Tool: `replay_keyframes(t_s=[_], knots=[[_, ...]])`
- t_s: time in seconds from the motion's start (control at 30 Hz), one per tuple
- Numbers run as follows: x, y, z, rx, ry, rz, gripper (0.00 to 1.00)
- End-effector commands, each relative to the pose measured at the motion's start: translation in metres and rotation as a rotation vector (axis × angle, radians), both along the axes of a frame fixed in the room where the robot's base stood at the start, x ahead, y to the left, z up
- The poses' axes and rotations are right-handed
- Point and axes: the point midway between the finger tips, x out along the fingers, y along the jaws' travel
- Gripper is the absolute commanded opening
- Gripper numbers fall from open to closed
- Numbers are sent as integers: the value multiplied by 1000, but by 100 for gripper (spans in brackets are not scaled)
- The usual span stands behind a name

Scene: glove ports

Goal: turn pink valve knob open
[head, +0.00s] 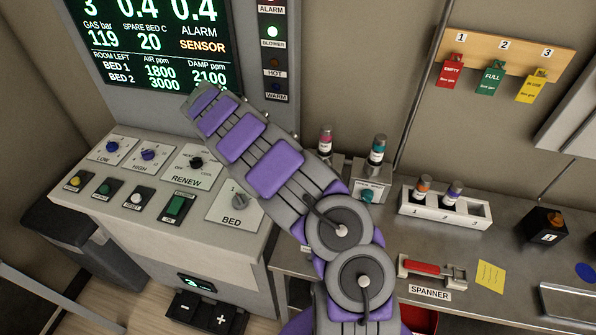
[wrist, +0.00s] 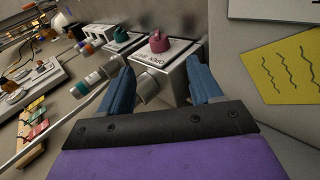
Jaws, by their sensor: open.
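The pink valve knob (wrist: 159,42) shows in the wrist view on top of a grey valve block (wrist: 168,62) with OPEN and SHUT lettering. My gripper (wrist: 161,70) is open, with one blue finger on each side of the block in the picture. The knob appears just beyond the fingertips, between their lines, and nothing is gripped. Whether a finger touches the block cannot be told. In the head view my arm covers the place of the pink knob, and my gripper is not clearly seen there.
A teal knob (wrist: 119,34) sits on the neighbouring block; it also shows in the head view (head: 368,195). Bottles with pink (head: 325,141) and teal (head: 377,149) bands stand close by. A control panel (head: 150,185) is at left. A spanner holder (head: 431,270) lies on the bench.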

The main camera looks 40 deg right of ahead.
Motion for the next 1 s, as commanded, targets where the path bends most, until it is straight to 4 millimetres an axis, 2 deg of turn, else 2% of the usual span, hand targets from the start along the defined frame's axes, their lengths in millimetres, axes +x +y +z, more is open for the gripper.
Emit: replay_keyframes(t_s=[0.2,0.4,1.0], knots=[[19,19,23,1,-5,5,64],[26,27,34,1,-1,2,64],[27,28,37,-1,-1,1,64]])
